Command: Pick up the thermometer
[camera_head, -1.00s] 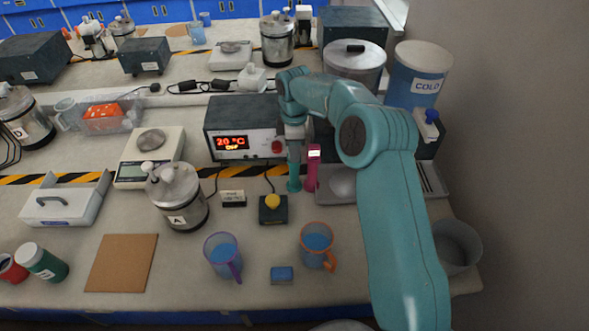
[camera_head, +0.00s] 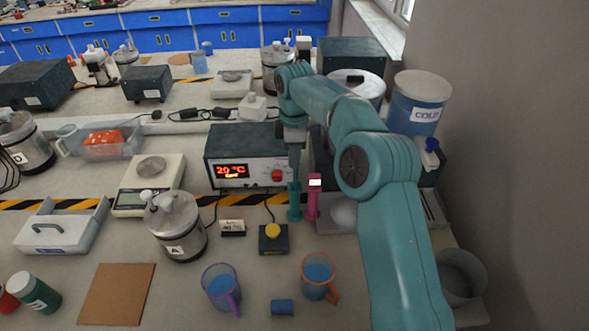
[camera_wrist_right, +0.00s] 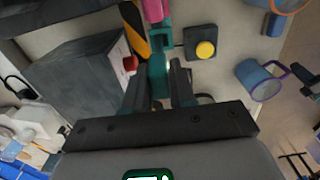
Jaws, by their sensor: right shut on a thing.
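My right gripper (camera_head: 295,165) points down at the middle of the bench, in front of the temperature box. Its fingers are shut on a slim teal thing that I take to be the thermometer (camera_head: 294,202). In the right wrist view the teal thing (camera_wrist_right: 158,75) shows between the two fingers. Its upper part is hidden by the gripper. I cannot tell whether its lower end touches the bench. A pink upright thing (camera_head: 313,197) with a white top stands close on its right. My left gripper is not in view.
The box with the red display (camera_head: 232,170) stands behind left. A yellow button (camera_head: 272,231) on a dark base and a canister marked A (camera_head: 173,225) are to the left. A wall rises on the right.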

